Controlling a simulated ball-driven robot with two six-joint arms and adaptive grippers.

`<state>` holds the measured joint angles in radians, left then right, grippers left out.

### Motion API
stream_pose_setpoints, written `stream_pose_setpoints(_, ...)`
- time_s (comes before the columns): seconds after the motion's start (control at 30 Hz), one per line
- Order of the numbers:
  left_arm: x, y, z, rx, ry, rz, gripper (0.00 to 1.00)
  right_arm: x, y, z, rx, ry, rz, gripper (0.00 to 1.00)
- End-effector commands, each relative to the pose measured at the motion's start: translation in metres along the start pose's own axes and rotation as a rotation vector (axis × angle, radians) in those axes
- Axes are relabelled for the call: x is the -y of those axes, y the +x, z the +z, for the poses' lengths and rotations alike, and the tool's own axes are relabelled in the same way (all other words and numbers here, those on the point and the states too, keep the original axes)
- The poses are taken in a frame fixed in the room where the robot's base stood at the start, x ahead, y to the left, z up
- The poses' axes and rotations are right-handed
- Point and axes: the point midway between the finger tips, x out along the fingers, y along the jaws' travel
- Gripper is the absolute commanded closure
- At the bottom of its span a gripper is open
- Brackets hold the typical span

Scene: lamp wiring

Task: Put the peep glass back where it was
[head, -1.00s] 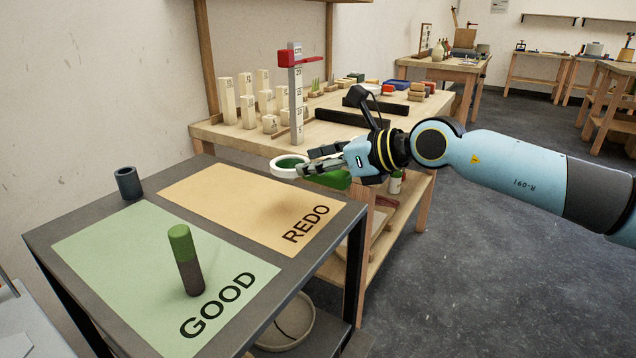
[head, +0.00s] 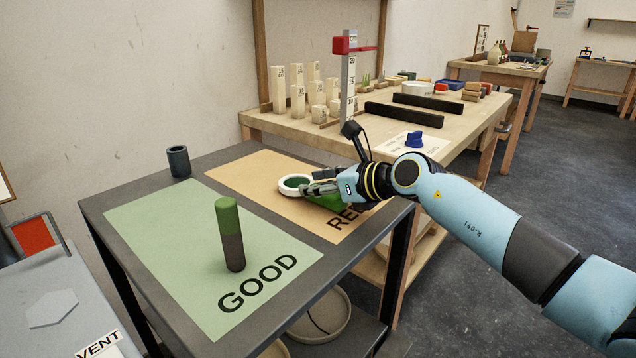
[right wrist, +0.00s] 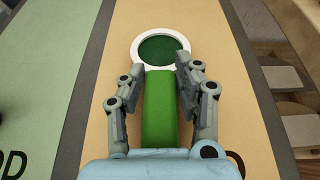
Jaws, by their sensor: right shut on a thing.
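The peep glass (head: 296,183) has a white ring around dark green glass and a bright green handle. My right gripper (head: 310,189) is shut on it near where the ring meets the handle. In the right wrist view the handle (right wrist: 159,110) runs between the fingers and the ring lies just past the fingertips. The glass is over the orange REDO mat (head: 250,172) on the dark table; I cannot tell whether it touches the mat. The gripper partly hides the handle in the head view. My left gripper is not in view.
A green and grey cylinder (head: 231,235) stands on the green GOOD mat (head: 170,225). A small dark cup (head: 178,161) stands at the table's back left. Behind, a wooden bench (head: 285,122) holds wooden blocks, a height gauge (head: 348,85) and dark bars (head: 403,114).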

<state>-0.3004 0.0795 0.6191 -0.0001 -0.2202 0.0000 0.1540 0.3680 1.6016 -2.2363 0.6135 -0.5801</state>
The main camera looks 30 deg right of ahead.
Motion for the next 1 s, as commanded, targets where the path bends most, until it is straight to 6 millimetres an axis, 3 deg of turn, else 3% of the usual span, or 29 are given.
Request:
stream_pose_setpoints(0.1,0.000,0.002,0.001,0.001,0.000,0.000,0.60,0.000,0.001,-0.003,0.000,0.000,0.000,1.00)
stream_pose_setpoints(0.13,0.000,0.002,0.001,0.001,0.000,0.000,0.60,0.000,0.001,-0.003,0.000,0.000,0.000,0.67)
stream_pose_setpoints(0.3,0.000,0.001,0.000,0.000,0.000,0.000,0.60,0.000,0.001,-0.003,0.000,0.000,0.000,0.44)
stream_pose_setpoints(0.7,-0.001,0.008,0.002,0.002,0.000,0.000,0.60,0.001,-0.001,-0.006,-0.001,-0.001,-0.001,0.44)
stream_pose_setpoints(1.0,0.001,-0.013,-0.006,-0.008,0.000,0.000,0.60,0.004,-0.067,-0.005,-0.004,-0.005,0.000,0.44)
